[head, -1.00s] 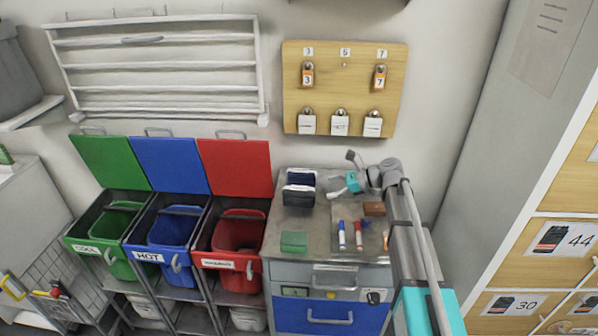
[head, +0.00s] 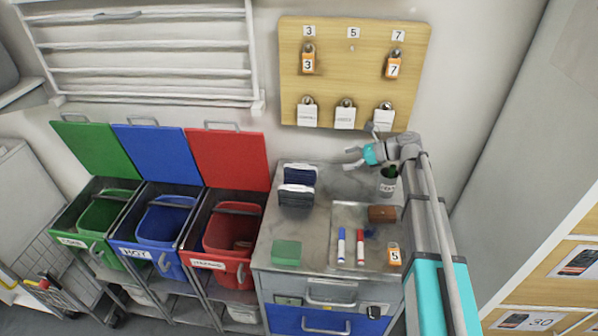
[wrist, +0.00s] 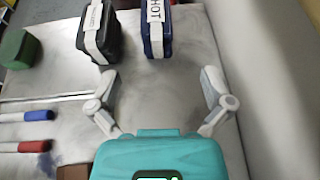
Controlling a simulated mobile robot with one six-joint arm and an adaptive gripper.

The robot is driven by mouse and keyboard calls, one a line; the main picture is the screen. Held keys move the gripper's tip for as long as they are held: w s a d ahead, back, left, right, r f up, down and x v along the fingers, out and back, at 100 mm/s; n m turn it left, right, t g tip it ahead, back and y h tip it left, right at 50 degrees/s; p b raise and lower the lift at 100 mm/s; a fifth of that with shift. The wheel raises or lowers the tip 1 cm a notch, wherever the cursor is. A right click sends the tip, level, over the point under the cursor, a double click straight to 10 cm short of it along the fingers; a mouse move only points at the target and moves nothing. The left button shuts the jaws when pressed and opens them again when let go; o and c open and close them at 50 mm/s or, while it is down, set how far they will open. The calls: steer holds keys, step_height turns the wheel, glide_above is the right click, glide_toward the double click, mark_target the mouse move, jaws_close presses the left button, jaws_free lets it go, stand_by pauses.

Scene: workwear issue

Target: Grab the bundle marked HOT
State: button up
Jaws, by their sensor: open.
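The bundle marked HOT (wrist: 157,32) is a dark navy folded bundle with a white band lettered HOT. It stands at the top of the wrist view. In the head view it appears to be the rear one of two bundles (head: 301,177) on the grey cabinet top. A darker bundle (wrist: 97,32) with a white band stands beside it, nearer the front in the head view (head: 296,196). My gripper (wrist: 158,80) is open and empty, its fingers spread below the HOT bundle in the wrist view. In the head view my gripper (head: 352,157) is right of both bundles, apart from them.
A green block (head: 286,252), blue marker (head: 341,245), red marker (head: 361,246), brown block (head: 382,213) and orange 5 padlock (head: 394,255) lie toward the front. A cup (head: 388,184) stands under my arm. The wall board (head: 352,75) holds padlocks. Bins stand left.

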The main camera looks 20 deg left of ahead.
mark_target(304, 167)
steer(key=shift+s+a, duration=0.15)
steer(key=shift+a, duration=0.25)
steer(key=b+x, duration=0.3)
steer(key=x, duration=0.5)
steer(key=shift+s+a+f, duration=0.15)
steer(key=shift+a, duration=0.15)
steer(key=shift+a+f, duration=0.1)
steer(key=shift+b+x, duration=1.1)
steer(key=shift+x, duration=1.35)
steer(key=shift+s, duration=0.1)
steer(key=c, duration=1.1)
steer(key=shift+r, duration=0.25)
